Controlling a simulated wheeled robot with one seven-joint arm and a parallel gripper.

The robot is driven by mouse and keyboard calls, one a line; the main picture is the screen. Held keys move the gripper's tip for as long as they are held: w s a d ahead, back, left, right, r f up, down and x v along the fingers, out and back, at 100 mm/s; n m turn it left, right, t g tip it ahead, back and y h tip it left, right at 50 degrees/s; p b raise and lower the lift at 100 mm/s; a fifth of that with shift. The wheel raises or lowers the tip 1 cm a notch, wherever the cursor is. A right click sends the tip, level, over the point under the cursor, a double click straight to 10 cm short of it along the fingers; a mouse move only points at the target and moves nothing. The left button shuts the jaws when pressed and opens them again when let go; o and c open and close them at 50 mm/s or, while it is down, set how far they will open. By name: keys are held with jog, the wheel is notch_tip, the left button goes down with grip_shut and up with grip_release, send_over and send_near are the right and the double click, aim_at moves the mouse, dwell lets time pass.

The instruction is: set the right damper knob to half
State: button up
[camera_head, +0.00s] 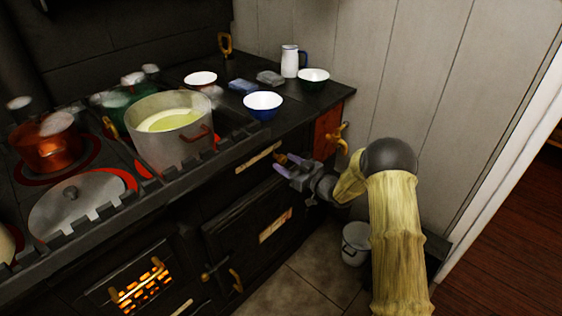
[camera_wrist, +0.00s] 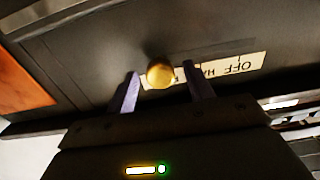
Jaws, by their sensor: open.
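The damper knob, a round brass knob (camera_wrist: 160,73), sits on the dark stove front in the wrist view. Behind it is a cream label plate (camera_wrist: 230,68) that reads upside down, with "OFF" and the start of "HALF"; the knob hides the rest. My gripper (camera_wrist: 162,70) is open, with one finger on each side of the knob and a visible gap at both sides. In the head view my gripper (camera_head: 291,166) is at the stove's front face, by the right end of the label plate (camera_head: 258,158). The knob's setting cannot be told.
A large pot (camera_head: 172,130) is further left. A brass tap (camera_head: 339,137) is right of my gripper. A bucket (camera_head: 356,242) stands below.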

jog(key=shift+x, duration=1.45)
